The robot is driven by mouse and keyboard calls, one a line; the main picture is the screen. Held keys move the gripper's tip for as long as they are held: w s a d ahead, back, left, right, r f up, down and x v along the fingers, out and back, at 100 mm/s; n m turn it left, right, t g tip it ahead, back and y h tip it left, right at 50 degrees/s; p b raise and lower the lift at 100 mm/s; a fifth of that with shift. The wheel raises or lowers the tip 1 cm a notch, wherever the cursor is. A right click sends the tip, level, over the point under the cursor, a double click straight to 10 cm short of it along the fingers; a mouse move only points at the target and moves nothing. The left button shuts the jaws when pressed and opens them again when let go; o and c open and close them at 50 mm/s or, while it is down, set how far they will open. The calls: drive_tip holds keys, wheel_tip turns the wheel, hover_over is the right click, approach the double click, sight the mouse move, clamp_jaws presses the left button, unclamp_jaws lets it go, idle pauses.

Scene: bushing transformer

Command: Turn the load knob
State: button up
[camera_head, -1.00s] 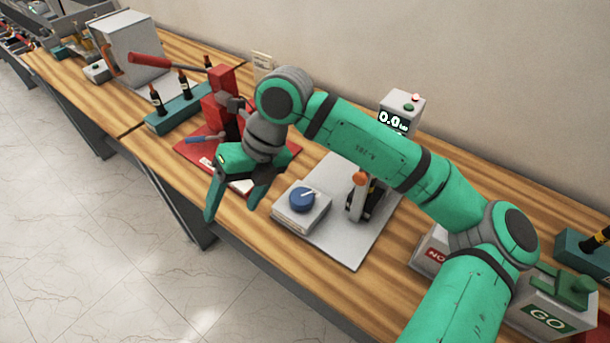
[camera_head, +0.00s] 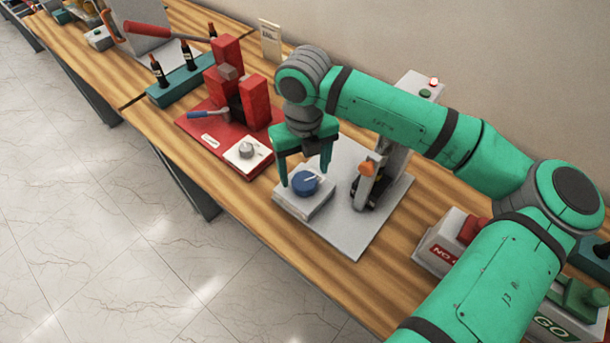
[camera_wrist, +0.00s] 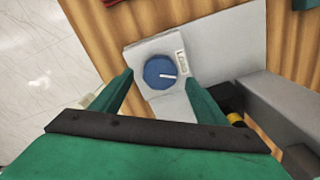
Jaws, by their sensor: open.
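The load knob (camera_head: 305,183) is a round blue dial with a white pointer line, on a light grey box at the left end of a grey plate (camera_head: 362,238). In the wrist view the knob (camera_wrist: 161,72) lies between and just beyond my open fingers, with a small label beside it that seems to read "LOAD". Its white line points right in that view. My gripper (camera_head: 304,172) is open, pointing down over the knob with a finger on either side. The wrist view shows both fingers apart (camera_wrist: 160,92); I cannot tell whether either touches the knob.
An orange-tipped lever (camera_head: 367,168) stands on the plate right of the knob. A red press (camera_head: 228,88) with a white dial box is to the left. NO (camera_head: 440,250) and GO (camera_head: 550,327) boxes are at the right. The display post is partly hidden behind my arm.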

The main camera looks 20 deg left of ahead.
sight(305, 180)
drive_tip(key=shift+w+f, duration=0.15)
drive_tip(key=shift+f, duration=1.55)
drive_tip(key=shift+a, duration=0.1)
drive_tip(key=c, duration=1.1)
